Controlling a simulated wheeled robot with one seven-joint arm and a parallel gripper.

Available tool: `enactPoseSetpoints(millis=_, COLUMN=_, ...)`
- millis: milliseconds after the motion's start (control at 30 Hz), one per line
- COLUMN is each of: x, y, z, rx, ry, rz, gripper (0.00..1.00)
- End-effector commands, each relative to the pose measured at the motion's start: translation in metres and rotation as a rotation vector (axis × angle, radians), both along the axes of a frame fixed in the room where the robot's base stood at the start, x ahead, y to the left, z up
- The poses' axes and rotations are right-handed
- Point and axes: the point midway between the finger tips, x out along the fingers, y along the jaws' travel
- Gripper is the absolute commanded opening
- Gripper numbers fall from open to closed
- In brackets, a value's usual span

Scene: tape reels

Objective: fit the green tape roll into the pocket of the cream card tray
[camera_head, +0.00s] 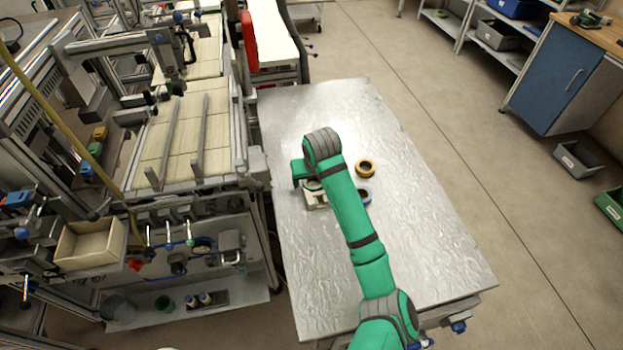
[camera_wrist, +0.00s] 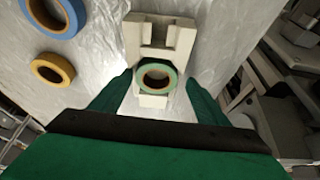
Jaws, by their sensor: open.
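The cream card tray (camera_wrist: 143,35) lies on the metal table in the wrist view, and part of it shows in the head view (camera_head: 318,203) beside my arm. The green tape roll (camera_wrist: 157,90) is at the near end of the tray, within its outline, with its hole facing up. I cannot tell whether it sits fully down in the pocket. My gripper (camera_wrist: 160,78) is open, with one finger on each side of the roll and tray end. Gaps show between the fingers and the roll. In the head view my arm hides most of this.
A yellow tape roll (camera_head: 365,169) and a blue tape roll (camera_head: 365,195) lie on the table (camera_head: 420,230) to the right of the tray. Both also show at left in the wrist view. Machinery (camera_head: 190,140) borders the table's left side. The table's right side is clear.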

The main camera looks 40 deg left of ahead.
Motion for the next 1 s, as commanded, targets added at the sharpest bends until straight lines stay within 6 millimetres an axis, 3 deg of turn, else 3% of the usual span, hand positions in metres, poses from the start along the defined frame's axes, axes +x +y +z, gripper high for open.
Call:
enactPoseSetpoints(millis=233, x=-0.002, y=-0.002, z=0.015, rx=0.001, ry=0.0, rz=0.0, gripper=0.69)
enactPoseSetpoints(millis=700, x=-0.021, y=-0.032, z=0.097, rx=0.001, ry=-0.003, rz=-0.005, gripper=0.69)
enactPoseSetpoints(millis=1000, x=-0.028, y=-0.037, z=0.117, rx=0.0, ry=-0.001, rz=-0.004, gripper=0.69)
